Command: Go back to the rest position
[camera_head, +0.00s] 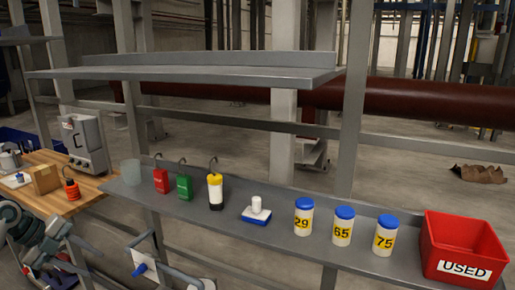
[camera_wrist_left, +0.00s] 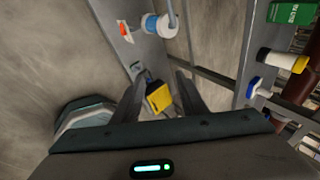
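My left gripper (camera_wrist_left: 160,82) shows in the left wrist view with its two dark fingers apart and a gap between them. A yellow and black object (camera_wrist_left: 158,98) appears beyond the gap; I cannot tell what it is, and nothing is clearly gripped. In the head view, my dark left arm is at the lower left edge, beside the wooden bench (camera_head: 75,198) and left of the grey shelf (camera_head: 225,215). Its fingertips are hard to make out there. My right gripper is in neither view.
A blue-ended handle (camera_head: 140,269) juts out below the shelf. An upper shelf (camera_head: 190,77) hangs above.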

